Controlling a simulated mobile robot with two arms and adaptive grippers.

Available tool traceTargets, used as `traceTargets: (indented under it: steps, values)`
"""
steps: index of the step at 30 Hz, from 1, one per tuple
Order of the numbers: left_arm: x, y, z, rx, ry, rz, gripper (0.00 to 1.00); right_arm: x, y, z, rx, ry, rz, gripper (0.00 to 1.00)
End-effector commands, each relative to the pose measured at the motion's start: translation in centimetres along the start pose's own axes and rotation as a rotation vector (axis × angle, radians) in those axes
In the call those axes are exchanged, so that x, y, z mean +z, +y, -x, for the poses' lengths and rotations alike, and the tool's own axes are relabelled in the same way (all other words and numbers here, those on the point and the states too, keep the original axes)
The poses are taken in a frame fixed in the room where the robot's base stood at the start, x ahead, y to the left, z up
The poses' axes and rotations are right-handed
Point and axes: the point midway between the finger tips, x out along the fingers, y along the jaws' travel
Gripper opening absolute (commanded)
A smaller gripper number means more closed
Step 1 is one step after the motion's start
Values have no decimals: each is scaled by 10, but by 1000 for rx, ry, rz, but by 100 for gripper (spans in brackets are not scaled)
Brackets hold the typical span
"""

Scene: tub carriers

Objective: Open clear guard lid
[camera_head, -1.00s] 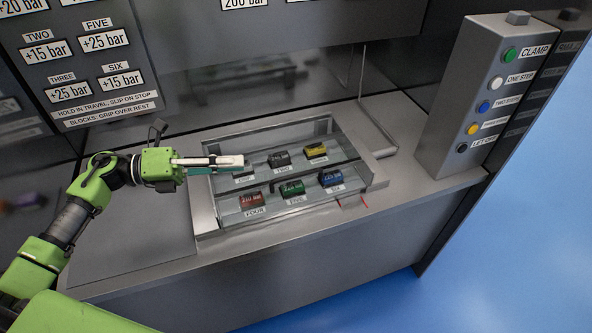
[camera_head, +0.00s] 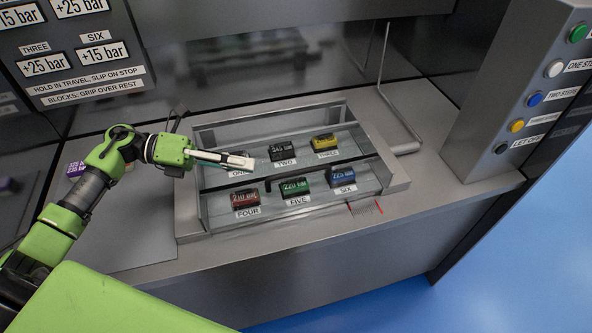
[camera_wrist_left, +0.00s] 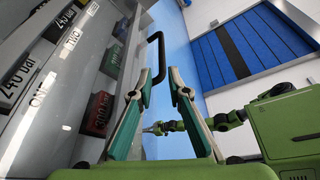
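The clear guard lid (camera_head: 222,184) looks down over a metal tray of labelled blocks; its transparent panel is hard to make out. A black bar handle (camera_wrist_left: 156,52) shows just beyond my left fingertips in the left wrist view. In the head view a small dark hook shape, probably this handle (camera_head: 268,186), shows near the middle of the tray. My left gripper (camera_head: 251,164) is above the tray's left part, hiding block ONE. In the left wrist view my left gripper (camera_wrist_left: 159,82) is open and empty, with the handle ahead of the gap. My right gripper (camera_wrist_left: 155,129) shows small behind; its fingers are unclear.
Blocks such as red FOUR (camera_head: 245,199), green FIVE (camera_head: 294,187) and blue SIX (camera_head: 342,176) sit in the tray. A bent metal rod (camera_head: 382,75) stands at the back right. A button panel (camera_head: 523,100) rises at the right. The left counter is mostly clear.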

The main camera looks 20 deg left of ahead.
Motion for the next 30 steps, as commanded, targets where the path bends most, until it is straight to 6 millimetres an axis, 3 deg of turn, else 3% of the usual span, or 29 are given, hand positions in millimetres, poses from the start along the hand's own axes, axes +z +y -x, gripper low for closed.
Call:
traceTargets:
  steps: [9, 15, 21, 30]
  values:
    - [3, -6, -68, -6, -1, 0, 16, -2, 0, 32, -1, 0, 1, 0]
    - [2, -4, -102, -4, -1, 0, 16, -6, 0, 43, 0, 3, 1, 0]
    - [1, -2, -117, -1, -1, 1, 16, -7, 0, 47, -1, 4, 1, 0]
    - [0, -1, -119, 0, -1, 0, 16, -8, 0, 46, -1, 6, 0, 0]
